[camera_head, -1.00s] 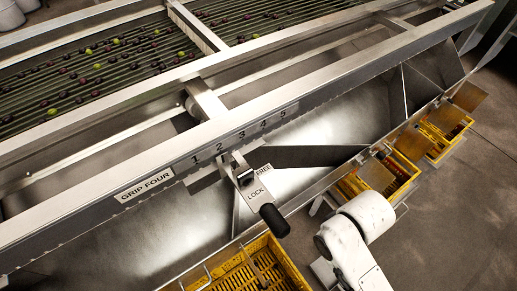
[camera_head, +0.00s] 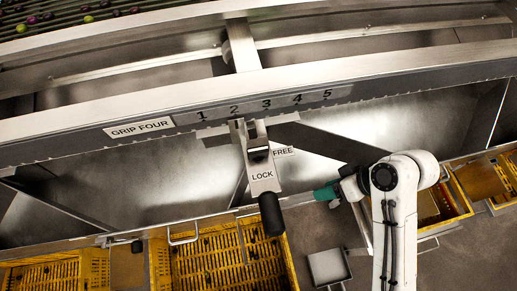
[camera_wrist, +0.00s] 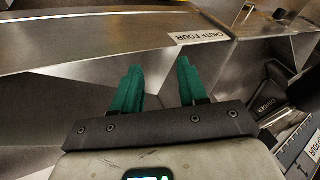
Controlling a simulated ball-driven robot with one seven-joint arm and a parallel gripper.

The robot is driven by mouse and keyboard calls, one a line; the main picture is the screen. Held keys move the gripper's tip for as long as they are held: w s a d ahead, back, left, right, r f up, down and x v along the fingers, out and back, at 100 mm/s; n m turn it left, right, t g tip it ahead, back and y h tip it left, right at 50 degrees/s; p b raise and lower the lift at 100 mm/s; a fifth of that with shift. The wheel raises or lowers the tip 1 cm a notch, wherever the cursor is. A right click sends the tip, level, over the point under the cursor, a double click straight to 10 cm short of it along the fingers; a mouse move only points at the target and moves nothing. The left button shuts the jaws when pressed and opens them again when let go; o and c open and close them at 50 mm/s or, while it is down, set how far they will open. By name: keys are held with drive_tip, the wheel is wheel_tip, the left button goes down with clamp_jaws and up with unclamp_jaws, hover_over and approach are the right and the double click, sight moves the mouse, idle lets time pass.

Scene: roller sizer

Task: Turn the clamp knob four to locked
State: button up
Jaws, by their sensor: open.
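A metal bracket (camera_head: 238,135) sits on the rail below the scale, just right of the GRIP FOUR label (camera_head: 140,128). It carries a LOCK plate (camera_head: 263,176) and a FREE plate (camera_head: 284,151). A small dark piece (camera_head: 257,154) sits at the top of the LOCK plate. A black cylindrical handle (camera_head: 271,215) hangs at its lower end. I cannot tell which of these is the clamp knob, or its setting. My gripper (camera_head: 322,193), with green fingers, is right of the handle and apart from it. In the wrist view its fingers (camera_wrist: 158,88) are spread and empty.
A steel rail (camera_head: 330,85) with a numbered scale (camera_head: 266,104) crosses the head view. Yellow crates (camera_head: 290,262) stand below the chutes. A small grey tray (camera_head: 328,267) lies near my arm. The wrist view shows an upside-down label (camera_wrist: 198,37) and dark parts (camera_wrist: 270,100) at right.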

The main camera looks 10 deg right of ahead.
drive_tip(key=w+a+n+y+b, duration=0.3)
drive_tip(key=w+b, duration=0.1)
drive_tip(key=w, duration=0.1)
drive_tip(key=n+g+y+b, duration=0.2)
drive_tip(key=n+y+b, duration=0.65)
drive_tip(key=n, duration=0.35)
approach(247, 153)
drive_tip(key=shift+m+y, duration=0.3)
drive_tip(key=shift+y, duration=0.05)
drive_tip(key=a, duration=0.9)
drive_tip(key=shift+s+a+r, duration=0.15)
drive_tip(key=shift+a, duration=0.15)
drive_tip(key=shift+c, duration=0.2)
clamp_jaws()
